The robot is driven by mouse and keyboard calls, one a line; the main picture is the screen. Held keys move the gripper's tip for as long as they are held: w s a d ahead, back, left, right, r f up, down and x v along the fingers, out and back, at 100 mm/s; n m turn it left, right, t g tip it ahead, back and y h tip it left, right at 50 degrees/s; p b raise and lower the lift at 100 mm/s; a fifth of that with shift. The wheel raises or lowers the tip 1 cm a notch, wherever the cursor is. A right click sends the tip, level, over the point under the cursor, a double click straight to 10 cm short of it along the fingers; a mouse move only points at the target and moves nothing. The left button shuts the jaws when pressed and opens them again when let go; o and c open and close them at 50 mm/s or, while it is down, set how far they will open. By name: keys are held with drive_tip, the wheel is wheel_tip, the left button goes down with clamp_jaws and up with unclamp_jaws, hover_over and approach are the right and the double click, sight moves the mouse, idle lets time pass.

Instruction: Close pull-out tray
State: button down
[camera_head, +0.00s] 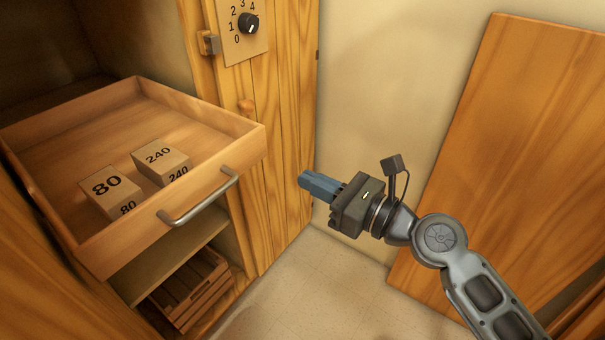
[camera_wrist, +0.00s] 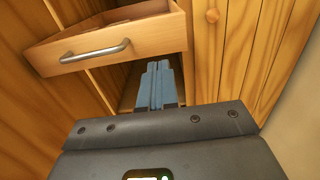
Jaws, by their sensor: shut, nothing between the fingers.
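The pull-out tray (camera_head: 185,107) is a wooden drawer standing well out of the cabinet on the left in the head view. It has a curved metal handle (camera_head: 199,199) on its front. Two wooden blocks lie in it, one marked 80 (camera_head: 108,190) and one marked 240 (camera_head: 160,162). The tray front (camera_wrist: 112,46) and handle (camera_wrist: 95,51) also show in the wrist view, at upper left. My gripper (camera_head: 303,184) has blue fingers, shut and empty. It is to the right of the tray, apart from it and its handle. In the wrist view the fingertips (camera_wrist: 157,66) appear near the tray's lower right corner.
A numbered dial (camera_head: 248,24) and a wooden knob (camera_head: 246,106) are on the cabinet right of the tray. A large wooden panel (camera_head: 520,150) leans at the right wall. Floor (camera_head: 320,285) in front is clear.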

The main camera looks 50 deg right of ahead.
sight(175, 125)
drive_tip(key=w+p, duration=0.2)
drive_tip(key=w, duration=1)
drive_tip(key=shift+w, duration=0.1)
drive_tip(key=shift+w, duration=0.1)
drive_tip(key=shift+w, duration=0.2)
drive_tip(key=w, duration=2.7)
drive_tip(key=shift+w+f, duration=0.1)
drive_tip(key=shift+w, duration=0.55)
drive_tip(key=shift+r, duration=0.3)
drive_tip(key=shift+w+r, duration=0.1)
